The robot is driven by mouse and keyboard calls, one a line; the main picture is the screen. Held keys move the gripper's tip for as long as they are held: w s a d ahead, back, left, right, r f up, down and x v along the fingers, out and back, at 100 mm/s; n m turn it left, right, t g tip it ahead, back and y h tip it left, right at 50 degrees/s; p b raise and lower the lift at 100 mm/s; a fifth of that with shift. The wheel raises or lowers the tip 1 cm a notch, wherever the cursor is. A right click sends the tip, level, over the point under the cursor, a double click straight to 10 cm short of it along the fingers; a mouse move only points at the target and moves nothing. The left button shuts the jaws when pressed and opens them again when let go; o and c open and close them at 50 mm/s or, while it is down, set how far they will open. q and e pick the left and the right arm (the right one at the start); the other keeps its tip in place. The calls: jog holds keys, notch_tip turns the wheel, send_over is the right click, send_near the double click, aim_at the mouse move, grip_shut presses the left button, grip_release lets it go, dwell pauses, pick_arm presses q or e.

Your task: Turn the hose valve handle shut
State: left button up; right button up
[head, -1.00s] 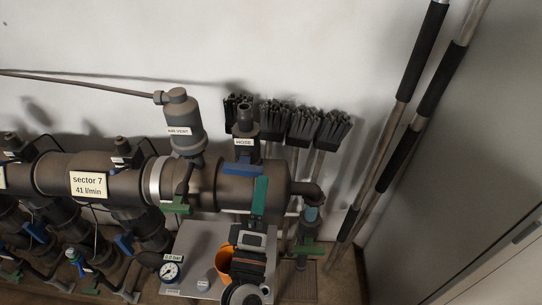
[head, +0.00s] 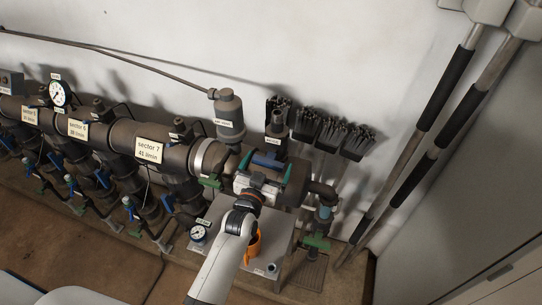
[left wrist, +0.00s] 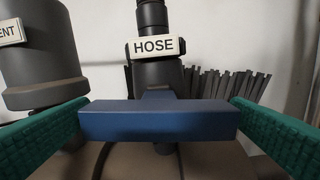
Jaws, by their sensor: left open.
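The hose valve's blue handle (head: 266,160) lies crosswise below the HOSE label (head: 272,141) on the manifold's end. In the left wrist view the blue handle (left wrist: 158,122) is level and runs from side to side, with the HOSE label (left wrist: 155,46) above it. My left gripper (head: 267,165) is open at the handle, with one green finger near each end. In the left wrist view its green pads flank the handle's two ends. I cannot tell whether either pad touches it. My right gripper is not in view.
The grey air vent (head: 229,113) stands left of the hose valve. Several dark brushes (head: 329,133) stand behind to the right, by the wall. Another valve with a green handle (head: 316,242) is at lower right.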

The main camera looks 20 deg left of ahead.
pick_arm(q)
jog(key=shift+w, duration=1.5)
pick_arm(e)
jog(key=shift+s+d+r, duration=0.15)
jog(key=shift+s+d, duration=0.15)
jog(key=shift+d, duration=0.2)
pick_arm(q)
jog(key=shift+c, duration=0.3)
jog(key=c, duration=0.8)
jog(key=shift+n, duration=0.7)
jog(key=shift+c, duration=0.2)
jog(key=o, duration=0.9)
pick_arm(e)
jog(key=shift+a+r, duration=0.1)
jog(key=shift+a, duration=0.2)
pick_arm(q)
jog(key=shift+s, duration=0.15)
jog(key=shift+s+f, duration=0.1)
jog(key=shift+s, duration=0.25)
jog(key=s+b, duration=0.1)
jog(key=s, duration=1)
jog(key=shift+a, duration=0.2)
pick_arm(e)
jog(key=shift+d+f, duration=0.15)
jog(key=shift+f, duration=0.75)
